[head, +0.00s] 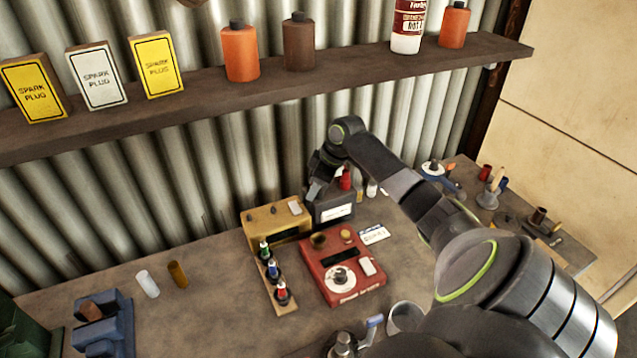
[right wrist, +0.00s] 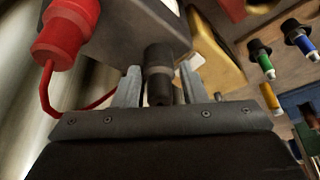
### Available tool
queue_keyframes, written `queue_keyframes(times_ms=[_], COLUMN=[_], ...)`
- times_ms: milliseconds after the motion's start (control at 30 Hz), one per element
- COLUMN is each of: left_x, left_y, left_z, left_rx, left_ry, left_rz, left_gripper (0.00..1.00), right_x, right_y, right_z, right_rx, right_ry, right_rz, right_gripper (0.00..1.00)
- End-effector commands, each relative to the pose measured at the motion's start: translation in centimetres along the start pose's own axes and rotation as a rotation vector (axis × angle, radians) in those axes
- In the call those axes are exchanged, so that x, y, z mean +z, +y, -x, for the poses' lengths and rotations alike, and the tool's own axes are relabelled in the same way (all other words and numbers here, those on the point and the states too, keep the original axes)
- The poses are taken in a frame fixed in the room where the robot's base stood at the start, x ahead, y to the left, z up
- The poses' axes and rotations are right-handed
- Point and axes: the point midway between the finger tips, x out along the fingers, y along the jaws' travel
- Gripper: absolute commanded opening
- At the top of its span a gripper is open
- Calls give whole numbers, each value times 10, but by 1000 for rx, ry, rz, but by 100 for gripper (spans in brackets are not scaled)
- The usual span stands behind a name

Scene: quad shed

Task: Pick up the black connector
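The black connector (right wrist: 158,75) is a dark ribbed cylinder on the grey box (right wrist: 122,30), in the middle of the right wrist view. My right gripper (right wrist: 160,88) is open, with one finger on each side of the connector and a small gap on both sides. In the head view, my right gripper (head: 318,185) is over the dark box (head: 332,210) at the back of the bench, against the corrugated wall. I cannot make out the black connector there; the gripper seems to hide it. My left gripper is not in view.
A red connector (right wrist: 68,22) with a red cable sits close beside the gripper. A yellow box (head: 277,222), a red device (head: 340,268) and a strip with several coloured connectors (head: 272,276) stand nearby. A shelf (head: 200,97) with boxes and bottles runs above.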

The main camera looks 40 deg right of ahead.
Motion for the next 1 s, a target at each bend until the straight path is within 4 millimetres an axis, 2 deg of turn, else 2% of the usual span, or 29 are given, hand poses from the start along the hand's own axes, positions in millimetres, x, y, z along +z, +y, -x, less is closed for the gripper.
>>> queue_keyframes(times_ms=[33,233,633,867,1000], left_x=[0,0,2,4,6], left_y=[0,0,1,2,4], left_z=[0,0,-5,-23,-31], left_rx=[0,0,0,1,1], left_ry=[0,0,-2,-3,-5], left_rz=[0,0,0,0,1], left_gripper=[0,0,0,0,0], right_x=[0,0,-3,-12,20], right_y=[0,0,1,2,2], right_z=[0,0,6,33,42], right_rx=[0,0,1,6,6], right_ry=[0,0,2,2,-8], right_rz=[0,0,0,2,0], right_gripper=[31,5,5,5,5])
